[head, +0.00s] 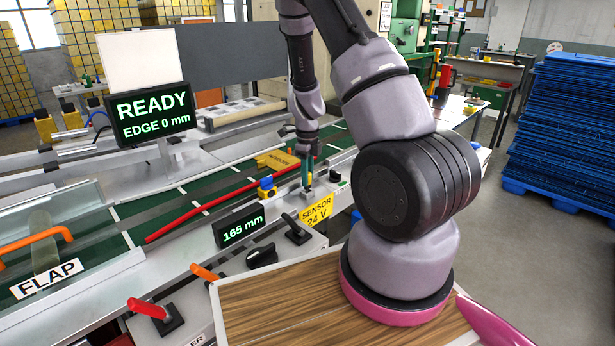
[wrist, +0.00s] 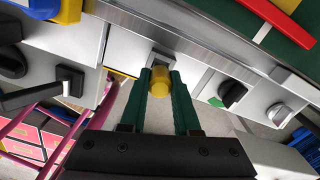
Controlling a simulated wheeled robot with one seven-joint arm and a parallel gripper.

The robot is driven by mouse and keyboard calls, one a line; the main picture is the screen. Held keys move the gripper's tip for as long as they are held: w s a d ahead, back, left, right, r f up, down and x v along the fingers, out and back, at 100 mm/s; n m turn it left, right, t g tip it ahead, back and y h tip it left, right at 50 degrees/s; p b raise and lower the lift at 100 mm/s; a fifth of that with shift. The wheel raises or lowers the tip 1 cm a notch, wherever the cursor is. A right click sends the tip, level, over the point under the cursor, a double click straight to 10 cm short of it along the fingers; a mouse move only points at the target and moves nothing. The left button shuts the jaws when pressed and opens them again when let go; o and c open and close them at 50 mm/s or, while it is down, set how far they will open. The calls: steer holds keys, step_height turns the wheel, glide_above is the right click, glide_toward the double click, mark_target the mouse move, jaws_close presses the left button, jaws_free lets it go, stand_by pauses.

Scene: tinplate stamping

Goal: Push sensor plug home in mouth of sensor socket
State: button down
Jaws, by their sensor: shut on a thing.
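The yellow sensor plug (wrist: 159,84) is between the two green fingers of my gripper (wrist: 160,80) in the wrist view, and the fingers are shut on it. The grey sensor socket (wrist: 161,59) lies just beyond the plug's front end, in line with it. I cannot tell whether the plug tip is inside the mouth or only at it. In the head view my gripper (head: 308,172) points down at the small grey socket block (head: 307,194) behind the yellow "SENSOR 24 V" label (head: 317,212). The plug is too small to make out there.
A blue and yellow part (head: 266,188) stands left of the socket. A red bar (head: 225,203) crosses the green conveyor. Beside the socket in the wrist view are a black knob (wrist: 232,95) and a grey knob (wrist: 279,113). Displays read "READY, EDGE 0 mm" (head: 152,113) and "165 mm" (head: 241,230).

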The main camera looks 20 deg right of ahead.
steer(key=shift+f, duration=1.25)
stand_by(3.9)
stand_by(1.3)
steer(key=c, duration=0.6)
jaws_free()
steer(key=shift+o, duration=0.2)
steer(key=shift+r, duration=0.1)
step_height(320, 180, up, 11)
steer(key=shift+f, duration=0.2)
